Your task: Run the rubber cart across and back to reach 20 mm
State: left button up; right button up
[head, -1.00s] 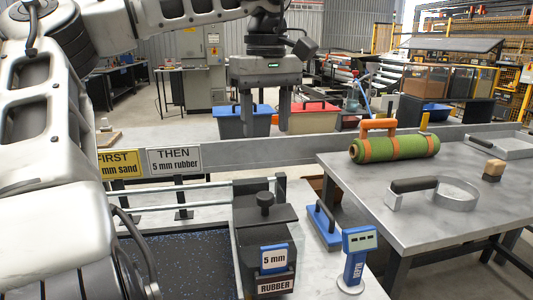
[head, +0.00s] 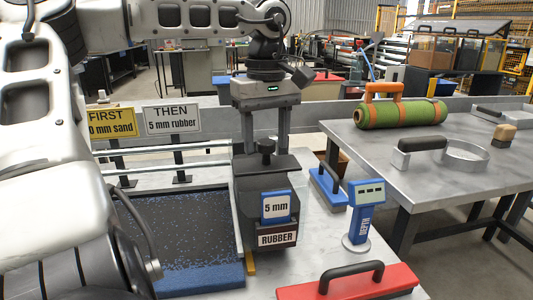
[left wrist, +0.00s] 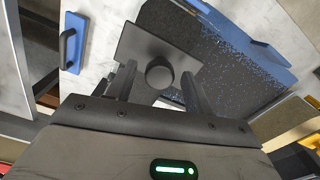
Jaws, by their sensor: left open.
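The dark rubber cart (head: 266,205) stands at the right side of the tray, with a "5 mm" card and a "RUBBER" label on its front and a black knob (head: 266,150) on its lid. My left gripper (head: 266,148) is open above the cart, its fingers on either side of the knob and apart from it. The left wrist view also shows the knob (left wrist: 159,73) between the open fingers. The tray (head: 185,278) holds dark granules with blue specks. A blue depth gauge (head: 361,215) stands right of the cart; its reading is too small to tell. My right gripper is not in view.
Signs reading "FIRST" sand and "THEN 5 mm rubber" (head: 172,119) stand behind the tray. A green roll (head: 400,113) lies on the right table.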

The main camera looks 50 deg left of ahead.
pick_arm(q)
jog(key=shift+f, duration=1.15)
grip_shut()
jog(key=shift+s+a, duration=0.1)
